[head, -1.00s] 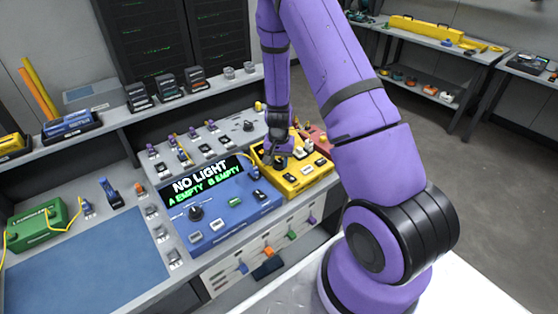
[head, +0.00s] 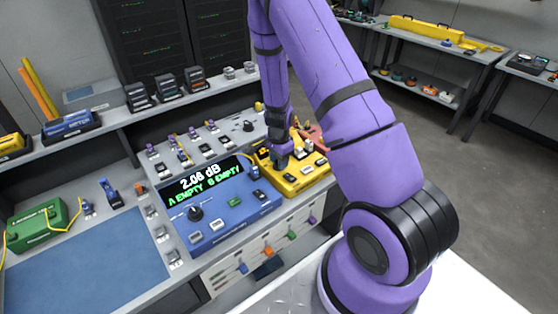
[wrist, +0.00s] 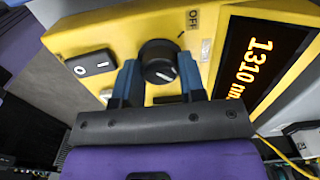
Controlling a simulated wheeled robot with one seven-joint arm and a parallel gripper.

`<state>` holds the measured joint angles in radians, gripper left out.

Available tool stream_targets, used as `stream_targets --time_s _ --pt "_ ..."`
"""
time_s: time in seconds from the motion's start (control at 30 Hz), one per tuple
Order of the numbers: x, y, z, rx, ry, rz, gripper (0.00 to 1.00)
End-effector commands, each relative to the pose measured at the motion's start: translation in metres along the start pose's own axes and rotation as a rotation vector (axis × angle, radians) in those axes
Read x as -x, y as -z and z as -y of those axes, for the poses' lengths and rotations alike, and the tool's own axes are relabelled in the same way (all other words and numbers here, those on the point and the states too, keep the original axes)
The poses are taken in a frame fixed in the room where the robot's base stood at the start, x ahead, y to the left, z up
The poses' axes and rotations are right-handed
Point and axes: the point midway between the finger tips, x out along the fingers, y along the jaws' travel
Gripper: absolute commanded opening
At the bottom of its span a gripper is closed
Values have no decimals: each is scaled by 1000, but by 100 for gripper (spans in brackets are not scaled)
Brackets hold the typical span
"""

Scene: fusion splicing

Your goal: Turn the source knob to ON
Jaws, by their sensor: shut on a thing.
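The yellow source unit (head: 305,181) sits on the bench to the right of the blue meter box. In the wrist view its yellow face (wrist: 120,35) carries an OFF label (wrist: 194,18) and an orange display (wrist: 258,68) reading 1310 nm. The black source knob (wrist: 157,55) is between my two fingers, with a pale pointer mark on its near side, turned away from the OFF label. My gripper (wrist: 160,80) is shut on the knob. In the head view my gripper (head: 279,161) is over the yellow unit and hides the knob. The ON label cannot be read.
A black rocker switch (wrist: 92,63) lies left of the knob. A red unit (head: 316,135) stands behind the yellow one. A blue mat (head: 90,265) lies clear at left.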

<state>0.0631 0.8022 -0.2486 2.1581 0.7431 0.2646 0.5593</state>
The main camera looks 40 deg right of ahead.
Motion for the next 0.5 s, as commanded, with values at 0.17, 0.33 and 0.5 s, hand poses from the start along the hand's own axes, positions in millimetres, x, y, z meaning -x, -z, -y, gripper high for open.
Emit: stream_targets --time_s 0.17,0.33,0.5 --pt "0 -1 0 -25 0 1 14" --pt "0 -1 0 -30 0 1 14" --pt "0 -1 0 -30 0 1 14"
